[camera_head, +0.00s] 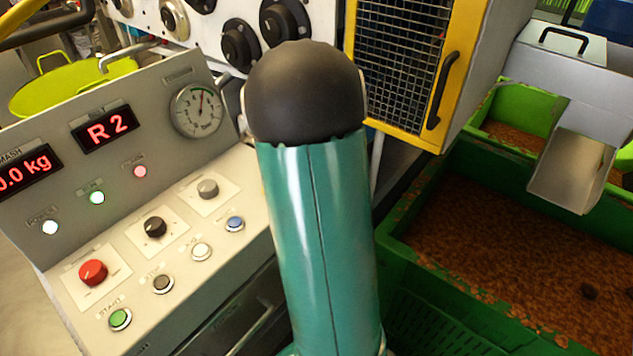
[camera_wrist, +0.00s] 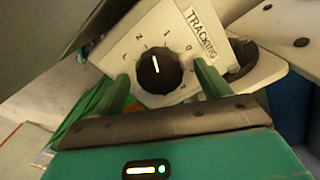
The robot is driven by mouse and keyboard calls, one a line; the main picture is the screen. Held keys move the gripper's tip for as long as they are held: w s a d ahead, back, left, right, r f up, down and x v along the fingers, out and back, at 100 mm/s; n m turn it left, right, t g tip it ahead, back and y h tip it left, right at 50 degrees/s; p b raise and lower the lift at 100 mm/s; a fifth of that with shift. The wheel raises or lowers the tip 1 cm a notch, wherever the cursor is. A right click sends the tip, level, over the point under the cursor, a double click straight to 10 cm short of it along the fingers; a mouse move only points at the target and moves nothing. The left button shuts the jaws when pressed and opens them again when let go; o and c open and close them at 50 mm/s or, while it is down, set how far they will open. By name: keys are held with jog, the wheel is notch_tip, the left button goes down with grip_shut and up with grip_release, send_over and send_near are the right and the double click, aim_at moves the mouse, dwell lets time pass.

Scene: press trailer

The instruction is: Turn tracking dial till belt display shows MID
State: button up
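The tracking dial (camera_wrist: 160,72) is a round black knob with a white pointer line, on a pale plate marked TRACKING in the wrist view. Small scale marks ring it, and the pointer is close to straight up in that picture. My gripper (camera_wrist: 162,78) is open, with one green finger on each side of the dial. I cannot tell whether the fingers touch it. In the head view a display (camera_head: 105,127) on the grey console reads R 2 in red. My teal arm stands in front there, my gripper is hidden, and I cannot pick out the tracking dial.
The console (camera_head: 120,252) holds a red knob (camera_head: 93,272), a black knob (camera_head: 155,227), a grey knob (camera_head: 208,188) and several buttons. A round gauge (camera_head: 198,111) stands above. A yellow-framed mesh door (camera_head: 403,55) is close behind my arm. A green bin (camera_head: 455,165) of brown pulp lies right.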

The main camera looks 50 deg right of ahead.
notch_tip(320, 180, up, 14)
dwell(0.6)
jog(key=shift+f, duration=0.1)
notch_tip(320, 180, down, 14)
jog(key=n, duration=1.8)
